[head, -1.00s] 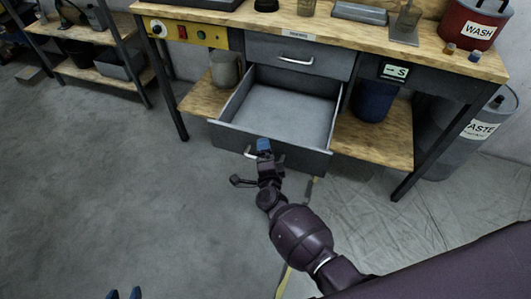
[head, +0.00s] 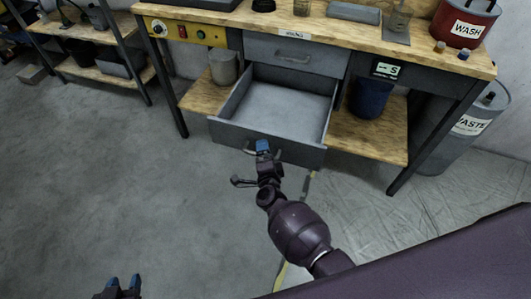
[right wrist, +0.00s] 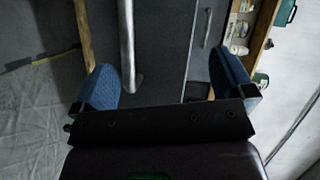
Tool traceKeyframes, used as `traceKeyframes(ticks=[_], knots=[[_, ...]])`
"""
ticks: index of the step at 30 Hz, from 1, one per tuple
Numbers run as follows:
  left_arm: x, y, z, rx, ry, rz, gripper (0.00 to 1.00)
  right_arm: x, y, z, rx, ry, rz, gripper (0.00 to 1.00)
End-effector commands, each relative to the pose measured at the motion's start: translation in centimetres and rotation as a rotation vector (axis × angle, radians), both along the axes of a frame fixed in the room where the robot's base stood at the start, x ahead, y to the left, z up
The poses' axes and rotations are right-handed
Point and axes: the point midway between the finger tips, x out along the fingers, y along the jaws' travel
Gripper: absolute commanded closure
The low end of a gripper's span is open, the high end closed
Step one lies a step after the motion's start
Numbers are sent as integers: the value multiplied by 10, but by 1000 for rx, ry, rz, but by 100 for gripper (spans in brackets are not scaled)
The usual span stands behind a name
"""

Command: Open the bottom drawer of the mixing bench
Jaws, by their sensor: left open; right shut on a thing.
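The mixing bench (head: 340,32) has a wooden top and two grey drawers under its middle. The bottom drawer (head: 286,112) is pulled far out, and its inside looks empty. The upper drawer (head: 298,54) is closed. My right gripper (head: 262,146) is at the bottom drawer's front, shut on its bar handle (head: 249,151). In the right wrist view the handle (right wrist: 128,45) shows beside the left blue finger; the contact itself is not clear. My left gripper (head: 123,284) is open and empty at the bottom left, low over the floor and away from the bench.
A grey pot (head: 223,67) and a dark blue bin (head: 369,98) stand on the lower shelf, either side of the drawer. A grey waste drum (head: 462,130) stands at the right. Shelving (head: 107,75) is at the back left. The floor (head: 110,190) at left is clear.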

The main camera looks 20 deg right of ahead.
Motion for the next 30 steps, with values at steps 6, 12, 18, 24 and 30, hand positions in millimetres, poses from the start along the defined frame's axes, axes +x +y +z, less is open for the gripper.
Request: traceKeyframes(ticks=[6,12,18,24,30], knots=[[3,0,5,0,-8,-1,57,-5,5,13,-4,-30,-2,61],[3,0,5,0,-8,0,57,-19,6,4,-2,-19,-3,61],[3,-1,5,-3,-9,2,57,-31,8,-1,0,-14,-2,61],[3,-1,6,-3,-10,2,57,-43,9,-5,1,-11,-2,61],[3,-1,7,-3,-11,2,57,-54,11,-7,0,-11,-3,61]])
